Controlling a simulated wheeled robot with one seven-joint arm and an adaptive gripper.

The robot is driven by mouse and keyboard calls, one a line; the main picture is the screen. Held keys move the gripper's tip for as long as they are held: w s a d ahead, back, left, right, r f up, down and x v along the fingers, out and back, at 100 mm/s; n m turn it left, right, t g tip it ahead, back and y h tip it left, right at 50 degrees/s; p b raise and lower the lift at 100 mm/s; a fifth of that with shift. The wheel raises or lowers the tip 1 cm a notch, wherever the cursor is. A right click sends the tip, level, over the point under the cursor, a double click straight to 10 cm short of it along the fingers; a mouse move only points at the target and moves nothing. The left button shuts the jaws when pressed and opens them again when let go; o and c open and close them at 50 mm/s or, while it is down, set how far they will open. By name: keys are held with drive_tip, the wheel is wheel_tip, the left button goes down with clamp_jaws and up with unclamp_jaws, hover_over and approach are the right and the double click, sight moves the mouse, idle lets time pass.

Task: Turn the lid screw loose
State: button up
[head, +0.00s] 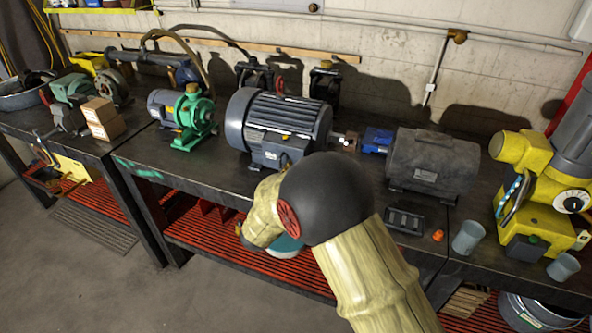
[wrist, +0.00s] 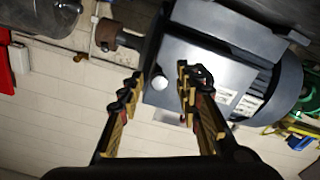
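The large dark grey finned motor (head: 278,118) stands on the bench in the middle of the head view. Its terminal box (head: 275,150) faces the front. In the wrist view, which is turned upside down, the box's grey lid (wrist: 180,58) fills the upper middle. A round silver lid screw (wrist: 160,83) shows near the lid's edge. My gripper (wrist: 160,84) is open, one finger on each side of the screw in the picture, with nothing held between them. I cannot tell how far the fingertips are from the lid. In the head view my arm hides the gripper.
A dark motor (head: 432,163) and a blue block (head: 376,140) stand right of the grey motor. A green pump (head: 194,118) stands left. A black tray (head: 404,221), an orange piece (head: 437,235) and a grey cup (head: 468,238) lie near the bench's front right. A yellow machine (head: 535,170) stands far right.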

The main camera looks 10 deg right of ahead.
drive_tip(key=v, duration=1.2)
idle(0.3)
